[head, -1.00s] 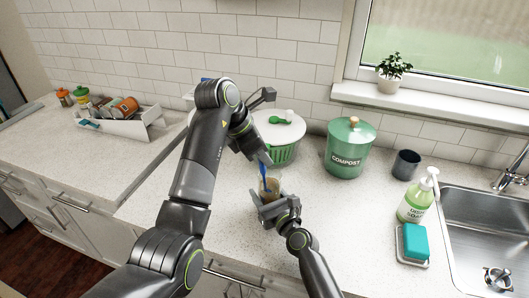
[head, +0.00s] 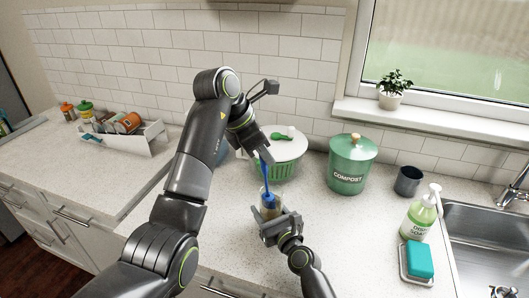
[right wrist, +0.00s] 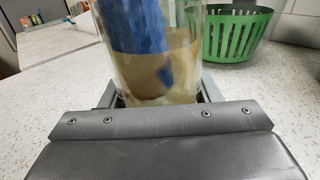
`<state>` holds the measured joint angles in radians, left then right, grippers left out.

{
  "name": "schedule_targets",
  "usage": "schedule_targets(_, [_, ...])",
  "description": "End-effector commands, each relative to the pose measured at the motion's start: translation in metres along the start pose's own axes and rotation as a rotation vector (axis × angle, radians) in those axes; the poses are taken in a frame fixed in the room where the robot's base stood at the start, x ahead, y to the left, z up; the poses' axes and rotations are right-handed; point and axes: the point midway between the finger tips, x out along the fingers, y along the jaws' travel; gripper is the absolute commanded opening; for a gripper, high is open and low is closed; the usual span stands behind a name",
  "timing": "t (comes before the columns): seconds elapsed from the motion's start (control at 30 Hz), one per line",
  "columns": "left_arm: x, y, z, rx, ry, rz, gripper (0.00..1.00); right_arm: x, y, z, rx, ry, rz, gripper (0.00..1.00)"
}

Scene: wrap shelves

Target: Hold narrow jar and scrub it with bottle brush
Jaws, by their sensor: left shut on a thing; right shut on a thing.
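A clear, narrow glass jar (head: 278,205) with a tan-brown layer low inside stands at the middle of the counter. My right gripper (head: 275,228) is shut around its lower part. The right wrist view shows the jar (right wrist: 188,62) close up between the fingers. A blue bottle brush (head: 265,172) points down into the jar, its blue head inside. The head shows through the glass in the right wrist view (right wrist: 145,28), blurred, near the brown layer. My left gripper (head: 260,150) is above the jar, shut on the brush handle. Its fingertips are small and partly hidden.
A green compost bin (head: 350,165), dark cup (head: 408,181), soap bottle (head: 420,218) and teal sponge (head: 419,260) are to the right, beside the sink (head: 480,245).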

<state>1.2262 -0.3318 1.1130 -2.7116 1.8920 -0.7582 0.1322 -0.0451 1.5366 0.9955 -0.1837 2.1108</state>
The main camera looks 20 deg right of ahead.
Motion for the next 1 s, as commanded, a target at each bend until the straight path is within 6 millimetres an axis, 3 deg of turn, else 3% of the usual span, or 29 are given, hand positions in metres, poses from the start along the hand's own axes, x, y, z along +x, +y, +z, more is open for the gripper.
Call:
schedule_targets(0.53, [0.043, -0.003, -0.024, -0.001, 0.0, -0.002, 0.0, 0.0, 0.0, 0.0, 0.0, 0.0, 0.0, 0.29])
schedule_targets(1.0, [0.048, -0.002, -0.025, 0.0, 0.0, 0.0, 0.0, 0.0, 0.0, 0.0, 0.0, 0.0, 0.0, 0.29])
